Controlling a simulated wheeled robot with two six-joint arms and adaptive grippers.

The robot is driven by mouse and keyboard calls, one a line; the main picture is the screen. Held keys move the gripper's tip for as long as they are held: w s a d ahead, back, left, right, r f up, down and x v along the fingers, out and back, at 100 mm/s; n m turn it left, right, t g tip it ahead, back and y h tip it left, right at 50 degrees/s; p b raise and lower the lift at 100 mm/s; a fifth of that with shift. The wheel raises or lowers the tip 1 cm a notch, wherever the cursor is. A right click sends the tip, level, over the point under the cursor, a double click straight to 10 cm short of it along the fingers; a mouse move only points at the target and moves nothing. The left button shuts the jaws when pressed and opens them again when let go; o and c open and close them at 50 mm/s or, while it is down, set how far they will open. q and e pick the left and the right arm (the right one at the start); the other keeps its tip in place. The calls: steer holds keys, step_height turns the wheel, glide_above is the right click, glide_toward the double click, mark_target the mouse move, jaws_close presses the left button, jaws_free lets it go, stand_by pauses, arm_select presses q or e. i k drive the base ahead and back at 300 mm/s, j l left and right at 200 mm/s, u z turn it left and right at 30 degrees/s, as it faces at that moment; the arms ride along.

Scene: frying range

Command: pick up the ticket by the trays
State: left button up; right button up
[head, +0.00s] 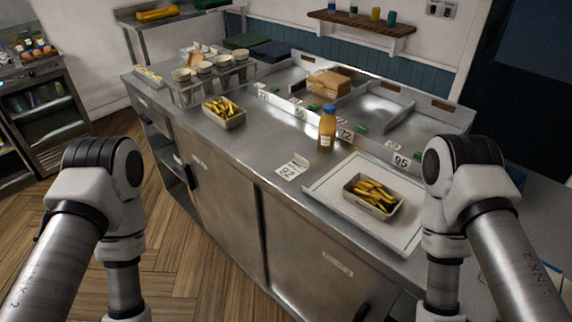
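A white ticket (289,171) with the number 92 lies on the steel counter, left of a white tray (321,188) and apart from it. Its far end looks bent up. The tray bears a box of fries (372,194). Smaller number tickets, one marked 95 (401,161), show on the edge of the metal bays behind. My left arm comes in at the lower left and my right arm at the lower right, in front of the counter. Both grippers are below the picture, so their state is hidden.
An orange bottle (327,129) with a blue cap stands behind the ticket. Another fries box (224,112) and a rack of cups (213,79) are to the left. A cardboard box (329,83) sits in the bays. The counter (240,160) around the ticket is clear.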

mark_target(294, 168)
steer(key=i+j+z, duration=0.15)
steer(key=j+z, duration=0.15)
steer(key=i+j+z, duration=0.25)
steer(key=j, duration=0.25)
steer(key=j+z, duration=0.55)
steer(key=j, duration=0.3)
